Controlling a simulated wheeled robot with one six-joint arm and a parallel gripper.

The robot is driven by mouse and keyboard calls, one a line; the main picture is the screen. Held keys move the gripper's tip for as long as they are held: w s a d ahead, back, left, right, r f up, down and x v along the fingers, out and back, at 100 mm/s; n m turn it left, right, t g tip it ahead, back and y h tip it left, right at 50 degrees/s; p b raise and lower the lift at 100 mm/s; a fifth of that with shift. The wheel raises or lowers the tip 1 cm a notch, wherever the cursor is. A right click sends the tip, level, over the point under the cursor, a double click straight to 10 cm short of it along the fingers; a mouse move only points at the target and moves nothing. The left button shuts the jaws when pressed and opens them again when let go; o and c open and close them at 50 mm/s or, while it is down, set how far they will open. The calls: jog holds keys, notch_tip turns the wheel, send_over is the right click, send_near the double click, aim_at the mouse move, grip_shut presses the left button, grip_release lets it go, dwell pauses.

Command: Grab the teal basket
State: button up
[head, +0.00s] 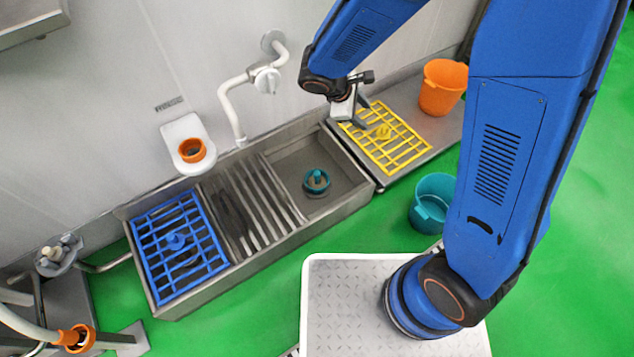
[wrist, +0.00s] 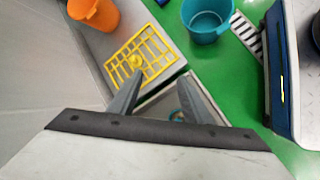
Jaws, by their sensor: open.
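A small round teal basket (head: 316,181) sits low in the right-hand bay of the steel sink. It has a ring rim and a raised middle. In the wrist view the teal basket (wrist: 177,115) shows only in part, beside my right finger. My gripper (head: 357,112) is up and to the right of the basket in the head view, above the sink's right end and the near-left edge of the yellow grid. In the wrist view my gripper (wrist: 162,76) has its fingers apart with nothing between them.
A yellow grid (head: 408,148) lies on the steel shelf right of the sink. An orange bucket (head: 443,88) stands behind it. A teal bucket (head: 434,188) stands on the green floor. A blue grid (head: 160,225) covers the sink's left bay. A white tap pipe (head: 231,110) hangs over the sink.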

jog(key=a+f+n+t, duration=0.2)
jog(key=a+f+n, duration=0.5)
jog(key=a+f, duration=0.7)
jog(key=n+t, duration=0.2)
jog(key=n, duration=0.4)
send_near(315, 176)
jog(key=shift+y, duration=0.3)
jog(key=x, duration=0.5)
jog(key=shift+w+d, duration=0.15)
jog(key=shift+d, duration=0.35)
jog(key=shift+a+x, duration=0.2)
jog(key=shift+x, duration=3.05)
jog(key=shift+f, duration=0.1)
grip_shut()
